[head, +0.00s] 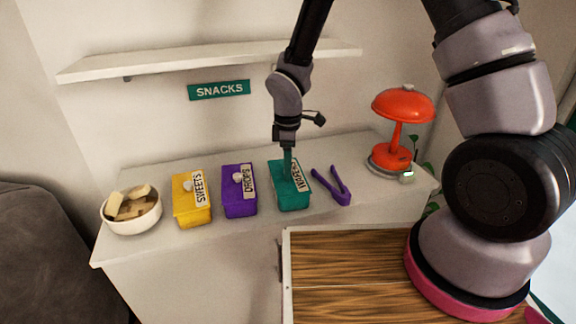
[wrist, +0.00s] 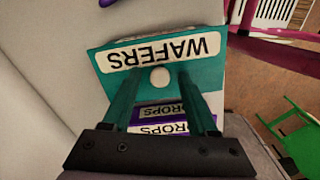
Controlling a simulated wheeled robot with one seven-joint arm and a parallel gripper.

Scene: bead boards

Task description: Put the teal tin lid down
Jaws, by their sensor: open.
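The teal tin (head: 291,202) stands on the white counter, with a WAFERS label on its top. In the wrist view the teal lid (wrist: 205,73) shows its WAFERS label upside down and a white round knob. The lid appears to rest on the tin, though my gripper hides part of it in the head view. My gripper (head: 289,175) points down over the lid. In the wrist view its two teal fingers (wrist: 157,82) are apart on either side of the knob, with gaps between.
A purple DROPS tin (head: 240,204) and a yellow SWEETS tin (head: 193,215) stand left of the teal one. A white bowl (head: 132,224) is farther left. Purple tongs (head: 338,191) lie just right, and a red lamp (head: 397,132) stands beyond. A shelf (head: 210,61) hangs above.

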